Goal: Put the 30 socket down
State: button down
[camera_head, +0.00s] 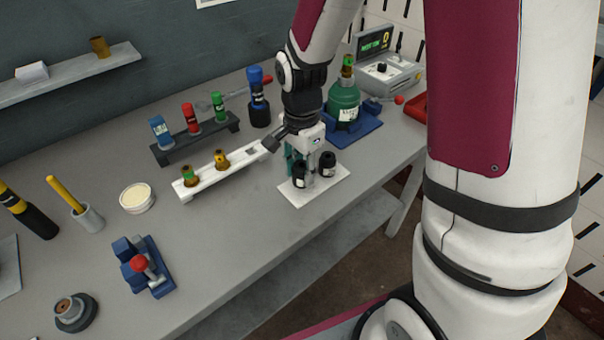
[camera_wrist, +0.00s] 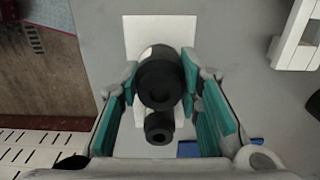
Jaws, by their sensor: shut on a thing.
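A black socket with a pale label, which I take as the 30 socket (camera_head: 299,176), is upright between the fingers of my gripper (camera_head: 303,160). Its number is too small to read. In the wrist view the same socket (camera_wrist: 160,78) shows from above, with a teal-padded finger on each side. It is over the white plate (camera_head: 316,194); I cannot tell if its base touches. A second, smaller-looking black socket (camera_head: 328,164) stands on the plate close to its right; it also shows in the wrist view (camera_wrist: 159,127).
A white rack (camera_head: 205,178) with brass-coloured pieces stands left of the plate. Behind it is a dark rack (camera_head: 198,142) with coloured cylinders. A green bottle (camera_head: 343,103) on a blue base stands behind right. Bare grey table (camera_head: 235,235) lies in front left.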

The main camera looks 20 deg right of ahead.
jog(key=shift+f, duration=0.95)
jog(key=shift+f, duration=0.1)
jog(key=c, duration=1.2)
grip_release()
jog(key=shift+o, duration=0.2)
notch_tip(320, 180, up, 12)
jog(key=s+r+n+t, duration=0.2)
jog(key=s+r+n, duration=0.4)
jog(key=s, duration=0.3)
jog(key=s+d+r+n+t, duration=0.1)
jog(key=s+r+n+t, duration=0.1)
jog(key=s+r+n, duration=0.3)
jog(key=s+n, duration=0.3)
jog(key=s, duration=0.1)
jog(key=shift+s+d+r+t, duration=0.15)
jog(key=shift+s+r+t, duration=0.05)
jog(key=shift+r+t, duration=0.2)
